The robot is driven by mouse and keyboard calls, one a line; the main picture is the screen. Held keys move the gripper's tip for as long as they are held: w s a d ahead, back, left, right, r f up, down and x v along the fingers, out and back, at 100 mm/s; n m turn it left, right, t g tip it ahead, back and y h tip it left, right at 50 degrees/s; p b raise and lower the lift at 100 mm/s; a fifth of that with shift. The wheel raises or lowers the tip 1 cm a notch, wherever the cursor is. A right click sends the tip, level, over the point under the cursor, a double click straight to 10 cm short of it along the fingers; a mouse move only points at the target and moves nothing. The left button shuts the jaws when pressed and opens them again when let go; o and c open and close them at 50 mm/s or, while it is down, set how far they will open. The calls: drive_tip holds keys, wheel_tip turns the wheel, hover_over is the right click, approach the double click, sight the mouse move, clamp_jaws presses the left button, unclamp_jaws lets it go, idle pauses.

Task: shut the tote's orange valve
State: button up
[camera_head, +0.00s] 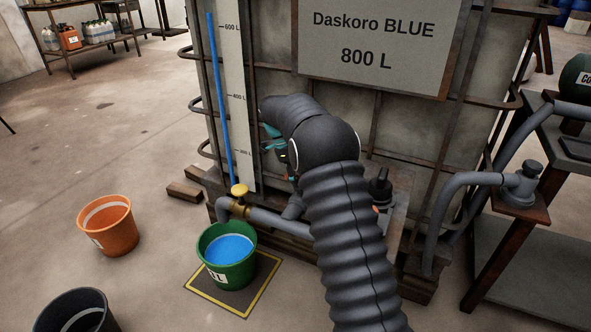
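The tote (420,130) is a large caged tank marked "Daskoro BLUE 800 L". A small orange piece (376,209) shows low at its front, just right of my arm, below a black upright fitting. It may be part of the orange valve; my arm hides most of that spot, so its handle position cannot be read. A yellow-handled tap (239,191) sits on the pipe at the left. My gripper (284,160) is in front of the tote, above the pipe, largely hidden behind my arm; its fingertips are not clear.
A green bucket (212,274) holding blue liquid stands on a yellow-edged mat (243,306) below the tap. An orange bucket (107,227) and a dark bucket (76,316) stand left. A pipe and pump (520,185) on a stand are at right. Floor at left is mostly clear.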

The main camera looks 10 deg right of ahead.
drive_tip(key=v, duration=1.1)
drive_tip(key=shift+a+r, duration=0.1)
drive_tip(key=shift+w+a+r, duration=0.1)
drive_tip(key=shift+r, duration=0.2)
drive_tip(key=s+d+r+n+t+y+p, duration=0.1)
drive_tip(key=s+d+r+n+t, duration=0.1)
drive_tip(key=s+r+n, duration=0.65)
drive_tip(key=s+d+r+n+t+y+p, duration=0.15)
drive_tip(key=s+r+n, duration=0.4)
drive_tip(key=s, duration=0.65)
drive_tip(key=s+f+n+t, duration=0.1)
drive_tip(key=s+f+n, duration=0.1)
drive_tip(key=s, duration=0.5)
drive_tip(key=s+f+n+t, duration=0.2)
drive_tip(key=s+n, duration=0.3)
drive_tip(key=s, duration=0.3)
drive_tip(key=s+f+n+t+y+p, duration=0.1)
drive_tip(key=s+n, duration=0.3)
drive_tip(key=s, duration=0.4)
drive_tip(key=shift+f+t, duration=0.45)
drive_tip(key=shift+f, duration=0.4)
